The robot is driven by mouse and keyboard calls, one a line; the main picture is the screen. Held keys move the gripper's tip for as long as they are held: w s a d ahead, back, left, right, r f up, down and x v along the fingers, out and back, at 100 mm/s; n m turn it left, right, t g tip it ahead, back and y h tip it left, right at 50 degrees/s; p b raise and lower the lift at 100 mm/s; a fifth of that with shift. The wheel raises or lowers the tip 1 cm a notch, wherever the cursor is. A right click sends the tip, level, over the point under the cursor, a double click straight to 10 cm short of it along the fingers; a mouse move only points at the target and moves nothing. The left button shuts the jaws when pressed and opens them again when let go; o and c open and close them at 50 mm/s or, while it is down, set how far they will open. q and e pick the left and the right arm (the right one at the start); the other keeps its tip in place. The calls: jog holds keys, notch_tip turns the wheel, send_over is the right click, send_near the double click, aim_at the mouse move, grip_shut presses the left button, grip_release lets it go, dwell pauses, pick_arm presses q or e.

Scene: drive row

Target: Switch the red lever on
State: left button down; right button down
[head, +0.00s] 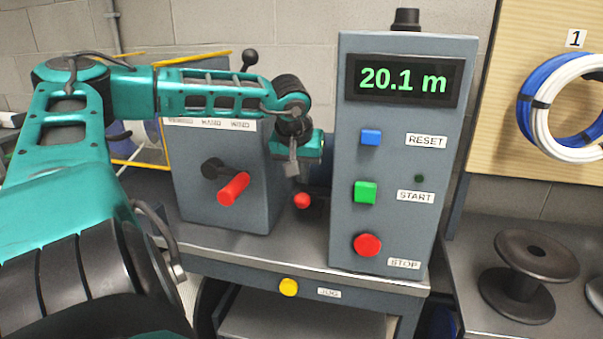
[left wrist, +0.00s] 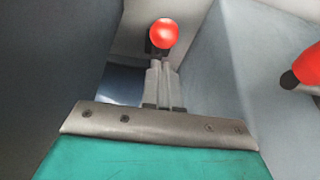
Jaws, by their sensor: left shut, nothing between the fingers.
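A red ball knob (head: 302,201) shows low in the gap between the two grey boxes, its stem mostly hidden. In the left wrist view the red knob (left wrist: 164,33) is just beyond my fingertips, on a dark mount. A red handle (head: 233,188) on a black hub sticks out of the left box's front. A red part with a black end (left wrist: 305,72) shows at the right edge of the wrist view. My left gripper (head: 292,172) points down above the red knob, shut and empty; its fingers (left wrist: 160,70) are together. I cannot tell whether it touches the knob. My right gripper is out of view.
The left grey box (head: 245,215) and the taller control box (head: 390,235) with a 20.1 m display flank the gap closely. The control box has blue, green and red buttons. A yellow button (head: 289,287) is on the bench front. A dark spool (head: 525,280) stands right.

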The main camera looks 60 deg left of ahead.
pick_arm(q)
jog(key=v, duration=1.1)
jog(key=shift+p, duration=0.3)
jog(key=shift+a, duration=0.1)
